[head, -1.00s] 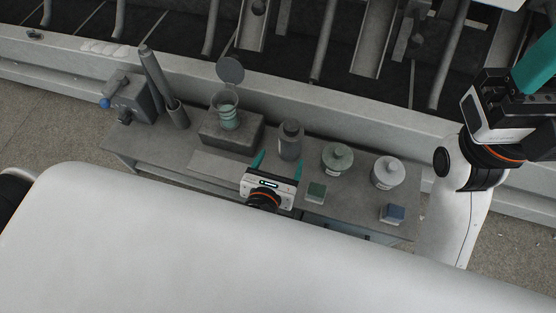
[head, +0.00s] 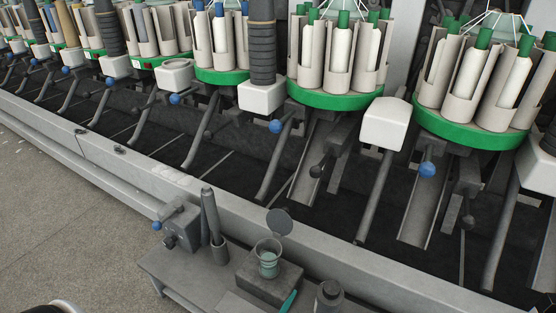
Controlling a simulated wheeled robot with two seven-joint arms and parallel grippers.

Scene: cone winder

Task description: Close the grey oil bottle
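The grey oil bottle (head: 329,298) stands upright at the bottom edge of the head view, to the right of the dark block. Its dark round top shows, but its lower part is cut off by the frame. I cannot tell whether a cap sits on it. One teal fingertip of my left gripper (head: 288,302) shows just left of the bottle, with a small gap between them in the picture. The rest of that gripper is out of view, so its opening cannot be read. My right gripper is out of view.
On the grey bench (head: 160,262) stand a clear beaker (head: 268,262) on a dark block (head: 258,283), a round grey disc (head: 279,222) behind it, a dark rod in a cup (head: 220,253) and a small blue-knobbed device (head: 180,228). The winding machine (head: 300,213) runs behind.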

